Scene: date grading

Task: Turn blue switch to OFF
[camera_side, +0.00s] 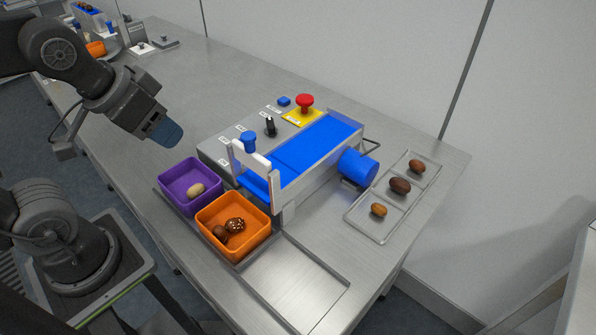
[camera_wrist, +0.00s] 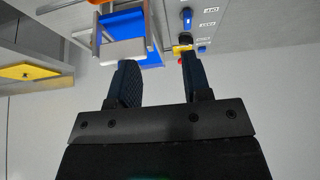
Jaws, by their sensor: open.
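The blue switch (camera_side: 248,141) is a round blue knob at the near end of the grey control panel (camera_side: 215,148), behind a white upright part of the conveyor. It also shows at the top of the wrist view (camera_wrist: 187,18), with a small OFF label (camera_wrist: 211,10) beside it. The knob's pointing direction is too small to tell. My gripper (camera_side: 168,134) hangs in the air left of the panel, apart from the switch. In the wrist view its two dark fingers (camera_wrist: 160,64) are spread with nothing between them.
A black knob (camera_side: 270,127), blue button (camera_side: 284,101) and red emergency button (camera_side: 305,102) share the panel. The blue conveyor (camera_side: 318,146) stands beside it. Purple (camera_side: 179,172) and orange (camera_side: 215,235) bins hold dates. A clear tray (camera_side: 364,229) holds three dates.

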